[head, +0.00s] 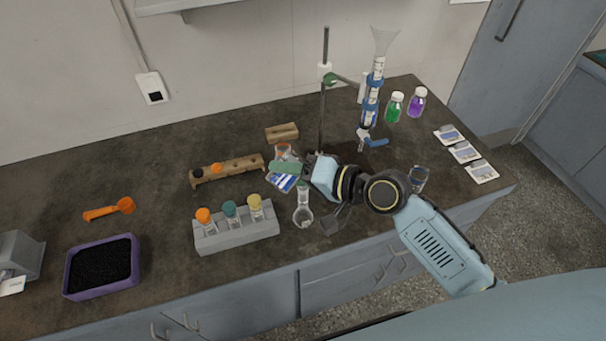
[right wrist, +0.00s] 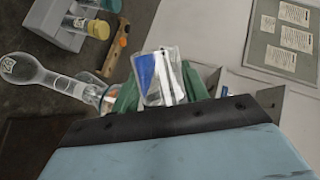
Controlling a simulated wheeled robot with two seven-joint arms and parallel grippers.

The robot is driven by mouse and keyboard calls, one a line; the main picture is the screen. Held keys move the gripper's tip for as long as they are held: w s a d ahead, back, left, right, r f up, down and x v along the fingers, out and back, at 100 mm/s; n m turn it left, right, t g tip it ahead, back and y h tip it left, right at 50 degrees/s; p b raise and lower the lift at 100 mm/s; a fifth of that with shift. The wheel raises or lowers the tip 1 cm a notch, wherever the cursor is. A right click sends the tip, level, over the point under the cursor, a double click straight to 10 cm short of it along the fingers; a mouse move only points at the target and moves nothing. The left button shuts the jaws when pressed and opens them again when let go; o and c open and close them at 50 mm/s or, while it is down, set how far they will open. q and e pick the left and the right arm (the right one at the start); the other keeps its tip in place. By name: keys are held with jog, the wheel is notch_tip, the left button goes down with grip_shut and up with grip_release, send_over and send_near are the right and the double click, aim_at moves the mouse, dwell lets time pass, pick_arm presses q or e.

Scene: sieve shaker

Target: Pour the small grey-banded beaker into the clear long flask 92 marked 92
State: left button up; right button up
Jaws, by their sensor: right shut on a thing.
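My right gripper (head: 285,167) is shut on a small clear beaker (head: 282,150), held above the bench; its band is not clearly readable. In the right wrist view the green fingers (right wrist: 158,95) stand either side of a clear shape with blue and white showing in it. The clear long-necked flask (head: 303,212) stands upright on the bench just nearer than the gripper. In the right wrist view the flask (right wrist: 35,70) has a label on its bulb, too small to read surely, and its neck reaches close beside the left finger. My left gripper is out of view.
A grey rack (head: 237,238) with three capped jars stands left of the flask. A wooden rack (head: 228,170) is behind it. A stand with a blue burette (head: 372,95) rises behind my right arm. Another beaker (head: 418,179) is at the right. A purple tray (head: 100,266) sits far left.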

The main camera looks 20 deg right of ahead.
jog(key=shift+d+r+m+y+b, duration=0.1)
jog(key=shift+r+m+y+b, duration=0.2)
jog(key=shift+m+b, duration=0.3)
dwell(0.4)
jog(key=shift+w+d+f+m+y+b, duration=0.15)
jog(key=shift+f+m+y+b, duration=0.25)
jog(key=shift+m+b, duration=0.35)
dwell(1.8)
jog(key=shift+w+d+r+m+y, duration=0.15)
jog(key=shift+r+m+y, duration=0.1)
jog(key=shift+m+y, duration=0.25)
dwell(2.0)
